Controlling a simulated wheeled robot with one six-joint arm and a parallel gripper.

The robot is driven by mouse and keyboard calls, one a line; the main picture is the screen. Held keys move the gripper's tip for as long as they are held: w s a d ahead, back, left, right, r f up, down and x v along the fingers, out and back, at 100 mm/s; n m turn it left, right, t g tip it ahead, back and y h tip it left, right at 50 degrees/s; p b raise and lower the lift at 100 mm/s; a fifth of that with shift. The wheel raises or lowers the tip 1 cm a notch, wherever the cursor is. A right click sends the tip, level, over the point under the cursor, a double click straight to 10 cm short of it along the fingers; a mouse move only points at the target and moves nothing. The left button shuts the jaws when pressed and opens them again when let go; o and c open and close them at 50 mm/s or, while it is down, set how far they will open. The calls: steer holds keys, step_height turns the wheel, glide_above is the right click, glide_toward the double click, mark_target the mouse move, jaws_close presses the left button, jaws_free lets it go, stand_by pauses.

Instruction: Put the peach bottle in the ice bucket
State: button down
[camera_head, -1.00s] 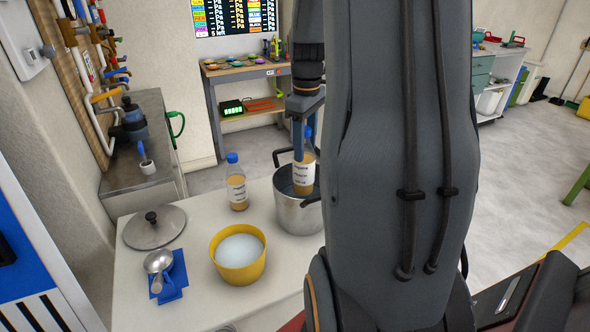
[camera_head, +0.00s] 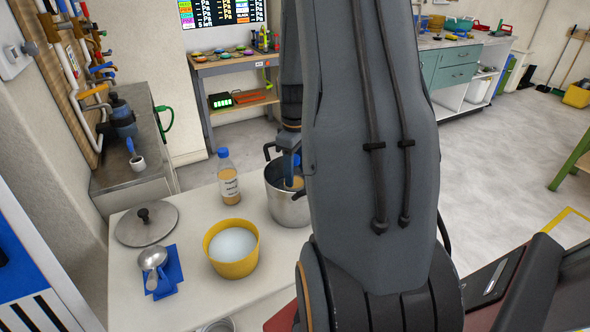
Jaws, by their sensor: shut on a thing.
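A blue-capped bottle with pale orange-brown contents (camera_head: 294,182) is inside the steel bucket (camera_head: 287,208), with only its upper part showing above the near rim. My gripper (camera_head: 292,160) is around its top, shut on it, partly hidden by my arm. The bucket has dark handles and its right side is hidden behind my arm. A second, similar bottle (camera_head: 228,182) with a white label stands upright on the white table, left of the bucket. I cannot read either label now.
A yellow bowl (camera_head: 250,267) of white contents stands in front of the bucket. A metal scoop (camera_head: 152,258) on a blue holder and a round lid (camera_head: 147,224) lie to the left. A steel counter (camera_head: 130,180) stands behind.

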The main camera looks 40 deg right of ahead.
steer(key=c, duration=0.9)
jaws_free()
step_height(320, 180, up, 11)
steer(key=shift+r+b, duration=0.1)
steer(key=shift+b, duration=0.95)
steer(key=shift+r, duration=0.4)
steer(key=shift+a, duration=0.15)
steer(key=s+a+f+m, duration=0.1)
steer(key=s+a+f, duration=0.1)
steer(key=a, duration=0.7)
steer(key=s+a+f+m, duration=0.2)
steer(key=s+a, duration=0.2)
steer(key=a, duration=0.5)
steer(key=s+a+f+m, duration=0.1)
steer(key=s+a+f, duration=0.2)
steer(key=a, duration=0.6)
steer(key=shift+s+a+f+m+t, duration=0.1)
steer(key=shift+s+m+t, duration=0.15)
steer(key=shift+m+t, duration=0.05)
